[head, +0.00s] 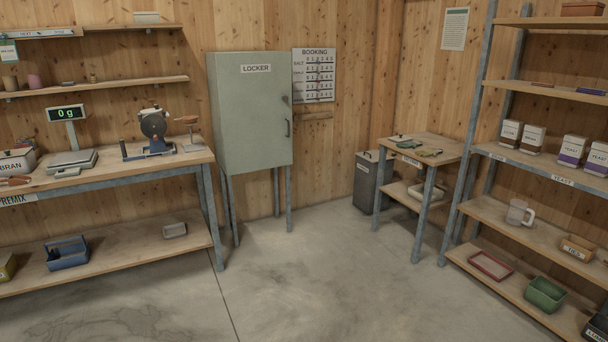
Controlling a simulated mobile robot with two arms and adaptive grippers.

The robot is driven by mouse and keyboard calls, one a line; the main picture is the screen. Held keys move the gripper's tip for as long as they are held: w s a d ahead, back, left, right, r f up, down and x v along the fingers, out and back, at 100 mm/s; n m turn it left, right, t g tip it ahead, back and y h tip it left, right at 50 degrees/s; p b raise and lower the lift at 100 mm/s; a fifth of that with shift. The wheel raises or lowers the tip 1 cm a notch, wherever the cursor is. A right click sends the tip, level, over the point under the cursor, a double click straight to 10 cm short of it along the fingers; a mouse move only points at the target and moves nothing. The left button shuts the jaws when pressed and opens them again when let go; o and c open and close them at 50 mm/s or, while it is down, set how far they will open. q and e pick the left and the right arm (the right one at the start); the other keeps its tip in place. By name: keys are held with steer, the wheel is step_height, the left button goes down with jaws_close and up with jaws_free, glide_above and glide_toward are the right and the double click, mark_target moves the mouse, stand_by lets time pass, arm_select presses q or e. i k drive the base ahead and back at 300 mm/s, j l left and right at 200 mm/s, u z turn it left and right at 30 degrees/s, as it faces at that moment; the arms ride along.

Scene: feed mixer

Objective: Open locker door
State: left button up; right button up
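The grey-green locker (235,140) stands on metal legs against the wooden back wall, left of centre in the head view, with a "LOCKER" label near its top. Its front door (256,115) looks shut. A dark vertical handle (288,128) sits near the door's right edge, with a small dark fitting (285,100) above it that may be a lock or latch. Neither of my grippers shows in the head view. The inside of the locker is hidden.
A workbench (110,180) with a scale (73,160) stands close left of the locker. A dark bin (368,182) and small table (450,148) stand to its right. Shelving (508,165) lines the right. The concrete floor (300,280) before the locker is clear.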

mark_target(256, 120)
steer(key=i, duration=2.25)
